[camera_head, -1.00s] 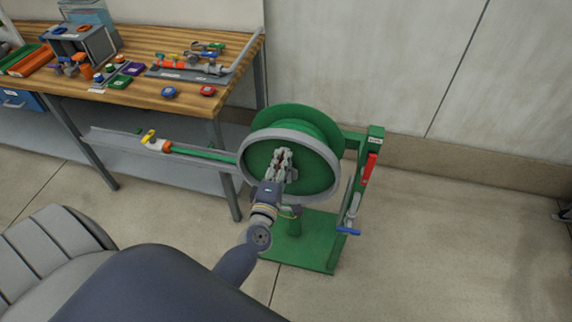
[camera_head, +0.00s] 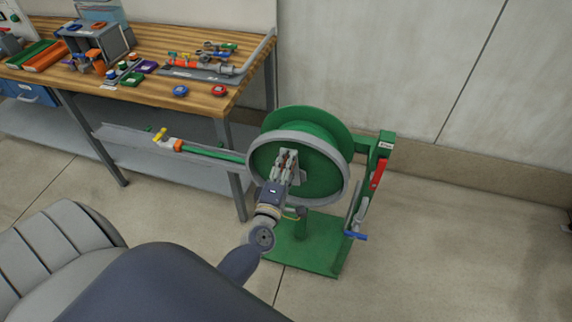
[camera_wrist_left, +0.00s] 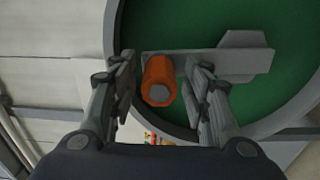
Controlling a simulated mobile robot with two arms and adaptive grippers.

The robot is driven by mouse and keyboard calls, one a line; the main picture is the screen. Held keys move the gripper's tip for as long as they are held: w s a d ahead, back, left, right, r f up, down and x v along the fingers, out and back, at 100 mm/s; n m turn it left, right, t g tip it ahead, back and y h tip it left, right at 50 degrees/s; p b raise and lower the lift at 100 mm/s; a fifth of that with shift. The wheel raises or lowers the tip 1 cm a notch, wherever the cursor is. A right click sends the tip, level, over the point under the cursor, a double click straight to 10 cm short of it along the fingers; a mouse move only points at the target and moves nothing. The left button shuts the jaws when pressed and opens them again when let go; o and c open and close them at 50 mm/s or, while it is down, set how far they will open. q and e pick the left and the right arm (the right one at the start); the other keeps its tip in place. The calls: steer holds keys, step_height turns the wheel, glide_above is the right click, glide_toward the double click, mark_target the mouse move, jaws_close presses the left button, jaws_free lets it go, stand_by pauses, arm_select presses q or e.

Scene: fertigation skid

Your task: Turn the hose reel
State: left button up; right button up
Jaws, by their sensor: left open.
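The hose reel is a green drum with a grey rim (camera_head: 334,192) on a green stand, in the middle of the head view. My left gripper (camera_head: 287,160) is at the face of the drum, near its centre. In the left wrist view an orange cylindrical handle (camera_wrist_left: 158,82) stands out from a grey crank plate (camera_wrist_left: 245,62) on the drum. My left fingers (camera_wrist_left: 160,95) are open, one on each side of the handle, with visible gaps. I cannot tell how deep the handle sits between them. My right gripper is not in view.
A green hose (camera_head: 213,152) runs left from the reel, with an orange and yellow fitting. A wooden workbench (camera_head: 140,95) with valves and parts stands behind left. The reel's post carries a red lever (camera_head: 379,174) and a blue handle (camera_head: 356,236).

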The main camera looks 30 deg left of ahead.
arm_select(q)
steer(key=shift+d, duration=0.1)
steer(key=v, duration=1.2)
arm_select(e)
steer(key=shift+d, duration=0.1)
arm_select(q)
steer(key=w+a+m, duration=0.1)
steer(key=w+m, duration=0.2)
steer(key=m, duration=0.2)
steer(key=w+a+m, duration=0.1)
steer(key=w+m, duration=0.3)
steer(key=m, duration=0.2)
steer(key=w+m, duration=0.4)
steer(key=m, duration=0.1)
steer(key=shift+a+f+m, duration=0.1)
steer(key=shift+a+m, duration=0.3)
steer(key=shift+w+a, duration=0.2)
steer(key=shift+w, duration=0.35)
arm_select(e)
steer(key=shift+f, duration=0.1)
arm_select(q)
jaws_close()
